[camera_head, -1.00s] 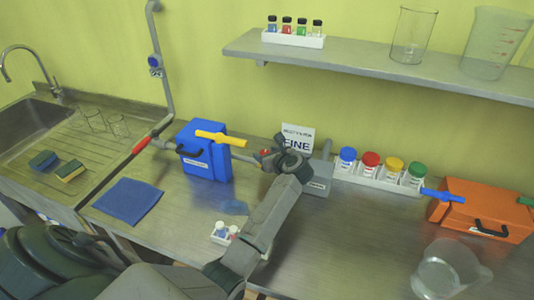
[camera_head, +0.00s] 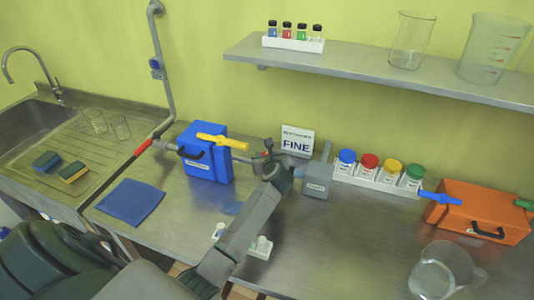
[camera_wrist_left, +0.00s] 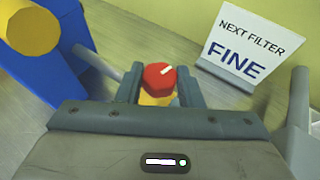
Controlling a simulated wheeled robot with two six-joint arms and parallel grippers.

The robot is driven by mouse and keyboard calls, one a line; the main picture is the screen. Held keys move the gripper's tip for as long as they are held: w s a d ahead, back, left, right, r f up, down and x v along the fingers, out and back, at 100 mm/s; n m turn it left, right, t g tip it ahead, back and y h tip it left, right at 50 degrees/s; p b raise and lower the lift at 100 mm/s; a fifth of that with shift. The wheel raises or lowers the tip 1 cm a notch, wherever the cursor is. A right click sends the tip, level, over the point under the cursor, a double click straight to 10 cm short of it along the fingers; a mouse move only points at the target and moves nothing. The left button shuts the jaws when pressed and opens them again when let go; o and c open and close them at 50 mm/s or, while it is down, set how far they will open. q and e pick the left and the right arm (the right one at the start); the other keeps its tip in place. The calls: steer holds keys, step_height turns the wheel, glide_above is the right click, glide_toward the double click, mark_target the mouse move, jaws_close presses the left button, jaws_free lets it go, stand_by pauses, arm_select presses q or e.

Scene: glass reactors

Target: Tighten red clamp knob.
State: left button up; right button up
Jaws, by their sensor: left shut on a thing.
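The red clamp knob (camera_wrist_left: 160,76) has a white mark on its face. In the left wrist view it sits between the two fingers of my left gripper (camera_wrist_left: 160,88), which is shut on it. A tan or yellow part shows just below the knob. In the head view my left gripper (camera_head: 272,160) is at the pipe between the blue box (camera_head: 208,166) and the small grey box (camera_head: 317,183). The gripper hides most of the knob and clamp there. My right gripper is not in view.
A sign reading FINE (camera_head: 297,142) stands just behind the gripper. A yellow handle (camera_head: 222,142) tops the blue box. A rack of coloured-lid jars (camera_head: 380,183), an orange box (camera_head: 482,213) and a glass beaker (camera_head: 440,272) stand to the right.

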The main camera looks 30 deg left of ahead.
arm_select(q)
steer(key=m+h+p, duration=0.1)
steer(key=m+t+h+p, duration=0.1)
steer(key=shift+s+a+r+m+t+p, duration=0.2)
steer(key=shift+m+t+p, duration=0.1)
steer(key=shift+m+p, duration=0.1)
steer(key=shift+f+m+t+h+p, duration=0.15)
steer(key=shift+m+t+h+p, duration=0.35)
steer(key=shift+h, duration=0.5)
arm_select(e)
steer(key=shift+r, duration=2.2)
arm_select(q)
steer(key=o, duration=1)
steer(key=shift+b+v, duration=1.8)
steer(key=shift+v, duration=3.55)
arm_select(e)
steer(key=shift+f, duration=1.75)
